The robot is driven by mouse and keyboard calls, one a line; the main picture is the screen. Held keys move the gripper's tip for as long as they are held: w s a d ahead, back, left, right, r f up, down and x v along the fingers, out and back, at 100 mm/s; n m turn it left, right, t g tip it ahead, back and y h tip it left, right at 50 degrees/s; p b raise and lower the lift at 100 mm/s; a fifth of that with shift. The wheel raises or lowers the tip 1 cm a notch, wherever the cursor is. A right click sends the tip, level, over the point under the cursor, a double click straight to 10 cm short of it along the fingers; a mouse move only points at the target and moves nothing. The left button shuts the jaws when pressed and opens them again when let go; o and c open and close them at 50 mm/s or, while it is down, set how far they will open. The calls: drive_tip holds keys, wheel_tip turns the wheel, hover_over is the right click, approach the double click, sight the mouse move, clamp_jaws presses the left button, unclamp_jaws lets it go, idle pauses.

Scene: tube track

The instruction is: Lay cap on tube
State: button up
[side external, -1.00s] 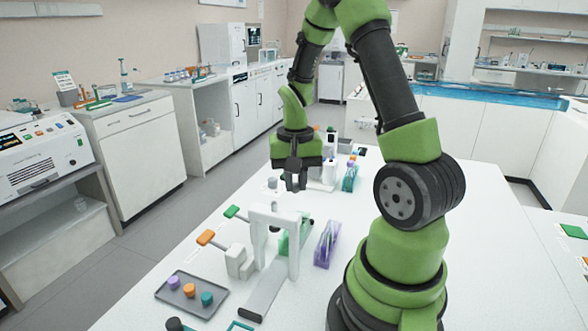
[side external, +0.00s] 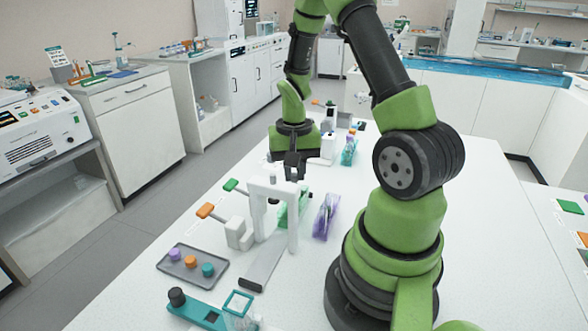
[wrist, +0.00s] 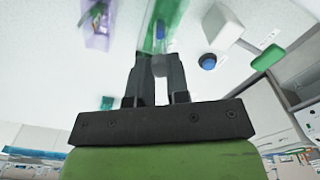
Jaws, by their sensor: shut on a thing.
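My gripper (side external: 292,174) is over the table, just behind the top of the white arch (side external: 273,188). In the wrist view its fingers (wrist: 158,72) are closed on a small greyish piece (wrist: 159,65), mostly hidden between them; I cannot tell whether it is a cap. A green translucent holder (side external: 285,216) stands by the arch; in the wrist view it (wrist: 166,14) lies just beyond the fingertips. A purple cap (side external: 174,254), an orange cap (side external: 190,262) and a teal cap (side external: 208,270) sit on the grey tray (side external: 228,285). I cannot make out the tube clearly.
A purple translucent holder (side external: 326,216) is right of the arch. White blocks with an orange handle (side external: 205,210) and a green handle (side external: 231,185) are left. A teal stand with a black knob (side external: 177,296) is in front.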

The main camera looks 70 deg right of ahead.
drive_tip(key=shift+r, duration=0.25)
drive_tip(key=shift+f, duration=0.4)
idle(0.9)
drive_tip(key=o, duration=0.8)
drive_tip(key=shift+o, duration=0.2)
wheel_tip(320, 180, up, 10)
drive_tip(key=shift+a, duration=0.15)
idle(0.8)
